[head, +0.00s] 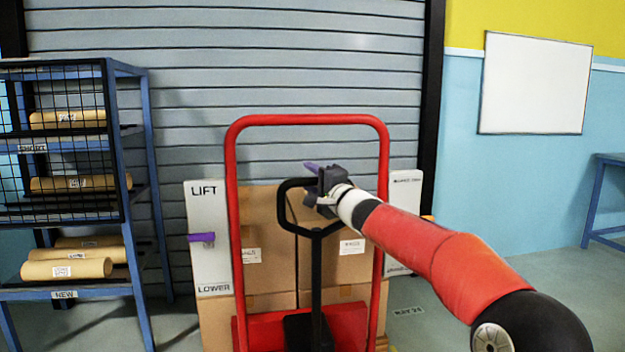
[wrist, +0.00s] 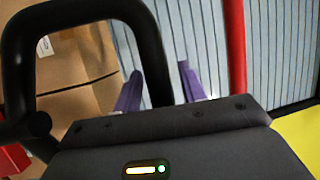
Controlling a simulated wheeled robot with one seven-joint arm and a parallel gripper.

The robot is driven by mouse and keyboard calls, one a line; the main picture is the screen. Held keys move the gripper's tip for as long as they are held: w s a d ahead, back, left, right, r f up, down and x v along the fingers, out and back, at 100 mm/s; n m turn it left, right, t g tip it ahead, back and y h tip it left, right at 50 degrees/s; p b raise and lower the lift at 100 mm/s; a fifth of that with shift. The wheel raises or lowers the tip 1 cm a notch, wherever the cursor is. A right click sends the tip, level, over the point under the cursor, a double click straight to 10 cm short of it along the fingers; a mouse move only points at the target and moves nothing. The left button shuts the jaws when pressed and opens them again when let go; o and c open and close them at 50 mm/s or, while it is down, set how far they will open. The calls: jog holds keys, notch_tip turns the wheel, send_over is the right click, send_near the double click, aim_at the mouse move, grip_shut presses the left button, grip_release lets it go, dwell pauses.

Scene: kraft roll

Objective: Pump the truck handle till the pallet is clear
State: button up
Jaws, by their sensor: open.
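The red pallet truck (head: 308,120) stands ahead with its black loop handle (head: 284,208) upright in front of it. My gripper (head: 314,168) is at the loop's upper right. In the wrist view, my gripper's purple fingers (wrist: 160,85) are apart, and one side of the black handle (wrist: 152,50) runs between them; I cannot tell whether they touch it. Brown cartons (head: 270,215) are stacked behind the handle. A white panel (head: 208,265) reads LIFT above and LOWER below, with a purple lever (head: 201,238) between.
A blue rack (head: 150,190) with brown paper rolls (head: 66,269) stands at left. A grey roller shutter (head: 200,60) is behind the truck. A whiteboard (head: 535,85) hangs at right, above open floor beside a blue table (head: 608,158).

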jog(key=shift+c, duration=0.2)
grip_shut()
jog(key=shift+f, duration=0.1)
